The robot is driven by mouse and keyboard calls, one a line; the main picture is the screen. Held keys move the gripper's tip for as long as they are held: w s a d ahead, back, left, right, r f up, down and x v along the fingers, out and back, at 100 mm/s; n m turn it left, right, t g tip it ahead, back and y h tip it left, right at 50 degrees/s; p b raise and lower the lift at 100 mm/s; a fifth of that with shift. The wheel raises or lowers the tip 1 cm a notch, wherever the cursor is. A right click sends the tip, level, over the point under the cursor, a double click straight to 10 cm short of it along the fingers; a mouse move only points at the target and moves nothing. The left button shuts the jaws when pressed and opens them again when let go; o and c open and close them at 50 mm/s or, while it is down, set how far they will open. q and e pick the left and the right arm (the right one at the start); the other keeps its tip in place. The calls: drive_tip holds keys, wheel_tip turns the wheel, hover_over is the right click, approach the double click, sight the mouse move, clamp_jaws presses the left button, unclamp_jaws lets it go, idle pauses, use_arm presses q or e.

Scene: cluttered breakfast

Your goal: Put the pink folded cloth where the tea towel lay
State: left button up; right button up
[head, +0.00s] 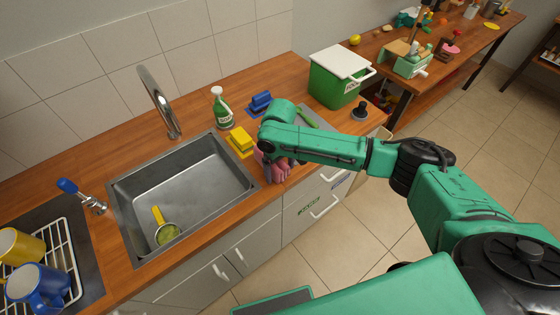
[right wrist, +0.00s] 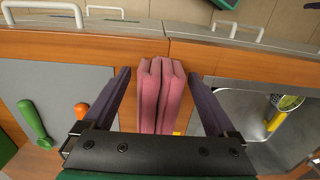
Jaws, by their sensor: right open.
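The pink folded cloth (head: 272,167) is on the wooden counter by its front edge, just right of the sink. In the head view my right gripper's wrist hides part of it. In the right wrist view the cloth (right wrist: 158,95) shows as several upright folds. My right gripper (right wrist: 160,80) is open, with one finger on each side of the cloth and a visible gap on both sides. I cannot make out a tea towel in these frames. My left gripper is not in view.
The sink (head: 185,190) holds a yellow-handled strainer (head: 163,228). A yellow sponge block (head: 241,138), a blue one (head: 261,101) and a green bottle (head: 221,108) stand behind the cloth. A grey board (right wrist: 60,95) lies beside it. A green box (head: 335,80) stands farther right.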

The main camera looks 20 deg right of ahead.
wheel_tip(320, 180, up, 11)
drive_tip(key=shift+r+b, duration=0.1)
drive_tip(key=shift+b, duration=0.9)
